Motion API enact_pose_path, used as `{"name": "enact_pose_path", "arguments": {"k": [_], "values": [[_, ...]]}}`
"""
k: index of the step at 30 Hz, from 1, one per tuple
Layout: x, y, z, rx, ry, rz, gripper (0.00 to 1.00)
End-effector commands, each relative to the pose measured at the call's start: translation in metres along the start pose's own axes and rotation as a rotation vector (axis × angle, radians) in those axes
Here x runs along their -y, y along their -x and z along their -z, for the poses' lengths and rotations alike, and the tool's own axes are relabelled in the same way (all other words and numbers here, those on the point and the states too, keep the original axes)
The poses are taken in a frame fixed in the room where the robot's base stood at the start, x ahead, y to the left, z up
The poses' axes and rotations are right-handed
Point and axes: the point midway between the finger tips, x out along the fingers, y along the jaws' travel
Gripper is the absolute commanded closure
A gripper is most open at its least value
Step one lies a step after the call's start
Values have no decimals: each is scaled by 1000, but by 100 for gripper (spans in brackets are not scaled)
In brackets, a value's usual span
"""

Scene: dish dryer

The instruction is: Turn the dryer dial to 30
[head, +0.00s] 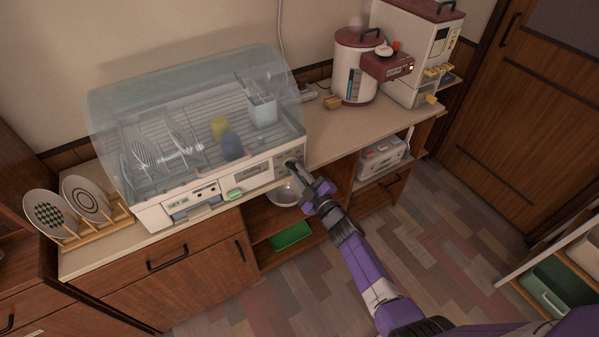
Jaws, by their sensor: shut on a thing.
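The dish dryer (155,214) stands on the counter at the left, with a clear domed cover over its rack. Its front panel carries small controls and a green part. The dial (289,164) is at the right end of this panel and is mostly hidden by my gripper. My gripper (296,168) reaches it from the lower right and is shut on the dial. The dial's marks and its setting are too small and covered to read.
Dishes stand inside the dryer. A plate rack (95,232) is to its left; a rice dispenser (418,50) and a water boiler (352,62) are at the back right. Open shelves with a bowl (284,195) and a green tray (291,236) lie below.

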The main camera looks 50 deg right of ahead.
Motion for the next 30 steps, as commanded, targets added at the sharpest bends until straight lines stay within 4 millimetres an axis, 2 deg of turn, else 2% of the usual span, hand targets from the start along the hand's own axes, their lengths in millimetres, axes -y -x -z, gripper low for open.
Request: {"name": "enact_pose_path", "arguments": {"k": [11,12,14,15,25,30], "values": [[1,1,-2,3,-3,1,100],[1,1,-2,3,-2,2,80],[1,1,-1,3,-2,1,68],[1,1,-1,3,-2,1,65],[0,2,-1,1,-2,1,65],[2,21,-2,2,-2,2,65]]}}
